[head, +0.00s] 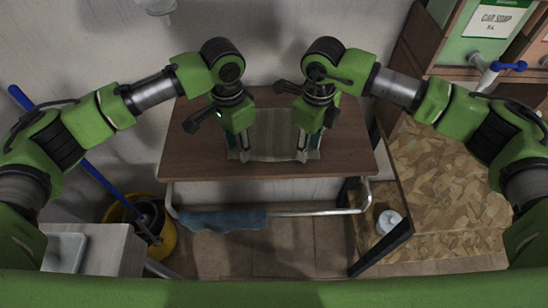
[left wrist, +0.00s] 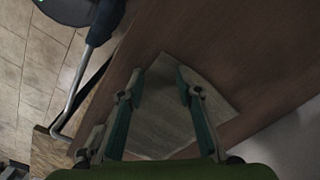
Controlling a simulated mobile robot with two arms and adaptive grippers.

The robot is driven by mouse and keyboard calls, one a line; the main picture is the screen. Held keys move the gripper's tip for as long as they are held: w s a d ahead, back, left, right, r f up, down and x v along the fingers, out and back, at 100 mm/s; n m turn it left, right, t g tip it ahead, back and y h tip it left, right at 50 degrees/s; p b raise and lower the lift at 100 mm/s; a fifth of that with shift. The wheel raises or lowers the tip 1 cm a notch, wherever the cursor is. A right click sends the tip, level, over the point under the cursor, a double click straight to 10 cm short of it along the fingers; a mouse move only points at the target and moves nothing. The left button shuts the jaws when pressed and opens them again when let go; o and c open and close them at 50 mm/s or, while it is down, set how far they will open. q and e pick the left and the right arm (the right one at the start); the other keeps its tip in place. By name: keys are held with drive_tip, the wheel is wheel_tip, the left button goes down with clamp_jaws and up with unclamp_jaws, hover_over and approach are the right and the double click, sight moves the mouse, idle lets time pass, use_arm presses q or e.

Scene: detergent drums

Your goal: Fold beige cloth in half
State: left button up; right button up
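The beige cloth (head: 272,137) lies spread on the brown wooden table (head: 190,150), between and under my two grippers. In the left wrist view the cloth (left wrist: 165,115) shows between and beyond the fingers. My left gripper (head: 243,150) is over the cloth's left side, pointing down. In the left wrist view its fingers (left wrist: 160,80) are apart with nothing gripped between them. My right gripper (head: 303,152) is over the cloth's right side, also pointing down; its opening is hard to make out. Parts of the cloth's sides are hidden by the grippers.
A metal rail (head: 310,212) with a blue cloth (head: 222,220) runs along the table's front edge. A yellow bucket (head: 160,240) stands at lower left with a blue handle. A dispenser labelled car soap (head: 490,20) is at upper right. The table is otherwise bare.

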use_arm(q)
drive_tip(key=shift+c, duration=0.6)
use_arm(e)
drive_tip(key=shift+f, duration=0.15)
drive_tip(key=shift+c, duration=0.6)
use_arm(q)
drive_tip(key=shift+f, duration=0.15)
clamp_jaws()
use_arm(e)
drive_tip(key=shift+f, duration=0.15)
clamp_jaws()
use_arm(q)
drive_tip(key=shift+a, duration=0.1)
